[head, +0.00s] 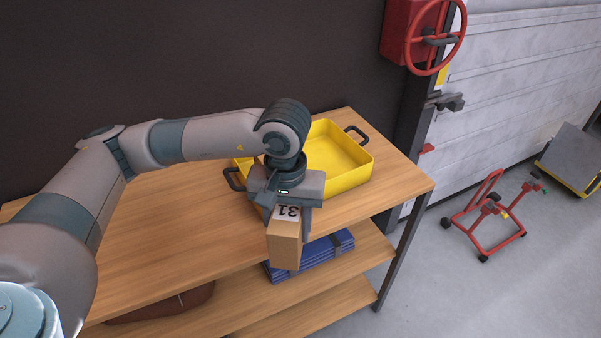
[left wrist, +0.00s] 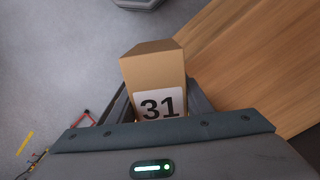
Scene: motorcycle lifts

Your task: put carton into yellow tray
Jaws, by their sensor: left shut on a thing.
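The brown carton (head: 285,246) has a white label with the number 31. My left gripper (head: 290,212) is shut on it and holds it at the front edge of the wooden table, in front of the yellow tray. In the left wrist view the carton (left wrist: 153,72) stands out between the fingers of my left gripper (left wrist: 158,105), with the table edge to its right. The yellow tray (head: 349,178) sits on the table top behind the gripper, open and with black handles. My arm hides its left part; the visible inside is empty. My right gripper is not in view.
The wooden table (head: 160,245) has bare top left of the tray. Folded blue cloth-like items (head: 312,258) lie on the shelf below, with a brown item (head: 160,304) further left. A red wheeled stand (head: 488,222) is on the floor at right.

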